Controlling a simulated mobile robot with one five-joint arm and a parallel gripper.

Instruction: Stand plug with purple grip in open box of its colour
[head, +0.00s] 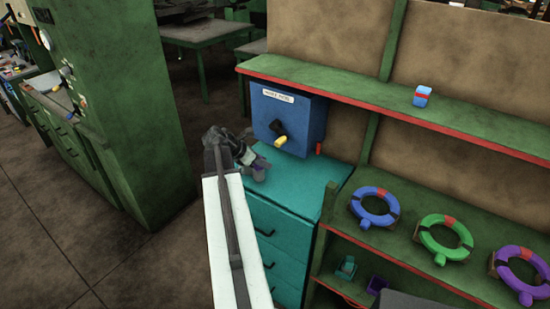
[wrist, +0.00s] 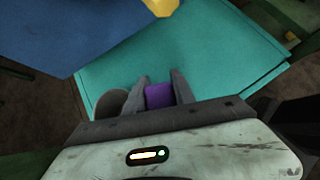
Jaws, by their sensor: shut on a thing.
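The plug's purple grip (wrist: 159,96) sits between the two fingers of my gripper (wrist: 161,92) in the wrist view. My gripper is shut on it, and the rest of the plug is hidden. In the head view my gripper (head: 259,170) is at the left end of the teal cabinet (head: 285,189), in front of the blue box on it. A small purple box (head: 377,285) shows on the low shelf at the bottom right, partly cut off by a dark shape. A teal box (head: 346,268) is left of it.
A labelled blue box (head: 288,115) with a black handle and a yellow part (head: 281,140) stands on the cabinet. Blue (head: 375,221), green (head: 445,253) and purple (head: 500,268) rings lie on the middle shelf. A small blue-and-red block (head: 422,96) is on the upper shelf.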

